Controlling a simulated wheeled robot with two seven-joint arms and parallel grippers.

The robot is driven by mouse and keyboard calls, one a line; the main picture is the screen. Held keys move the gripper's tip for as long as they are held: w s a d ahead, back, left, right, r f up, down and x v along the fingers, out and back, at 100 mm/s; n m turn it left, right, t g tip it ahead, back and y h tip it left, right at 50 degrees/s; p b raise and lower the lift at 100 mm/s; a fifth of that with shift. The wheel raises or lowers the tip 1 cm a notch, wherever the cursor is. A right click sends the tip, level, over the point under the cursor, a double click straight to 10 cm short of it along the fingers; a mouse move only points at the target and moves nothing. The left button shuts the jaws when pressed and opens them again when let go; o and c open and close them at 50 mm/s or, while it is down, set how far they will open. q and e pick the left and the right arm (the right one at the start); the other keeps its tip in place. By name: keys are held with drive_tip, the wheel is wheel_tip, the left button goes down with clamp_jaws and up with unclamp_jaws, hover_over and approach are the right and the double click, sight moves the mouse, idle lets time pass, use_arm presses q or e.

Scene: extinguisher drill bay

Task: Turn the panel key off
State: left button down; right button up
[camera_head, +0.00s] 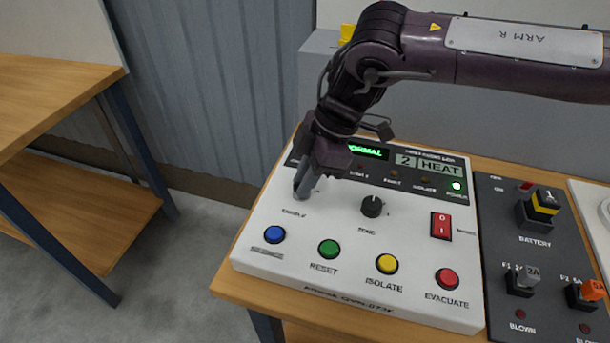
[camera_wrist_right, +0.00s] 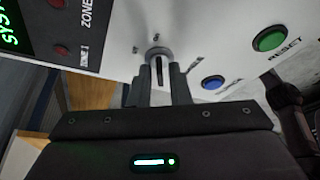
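The white control panel (camera_head: 330,212) lies on a wooden bench, with a lit green "NORMAL" display along its back. My right gripper (camera_head: 303,190) reaches down to the panel's back left, above the blue button, where it largely hides the key switch. In the right wrist view the round grey key switch (camera_wrist_right: 158,52) shows just beyond the fingertips, with a narrow dark key standing at its middle. The right fingers (camera_wrist_right: 159,80) stand apart, one on each side of the key, with a gap visible between them. My left gripper is not in view.
Blue (camera_head: 274,234), green (camera_head: 329,249), yellow (camera_head: 387,264) and red (camera_head: 447,279) buttons line the panel's front. A black zone knob (camera_head: 372,206) and a red rocker switch (camera_head: 441,226) sit behind them. A dark battery and fuse board (camera_head: 535,250) adjoins on the right.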

clamp_jaws()
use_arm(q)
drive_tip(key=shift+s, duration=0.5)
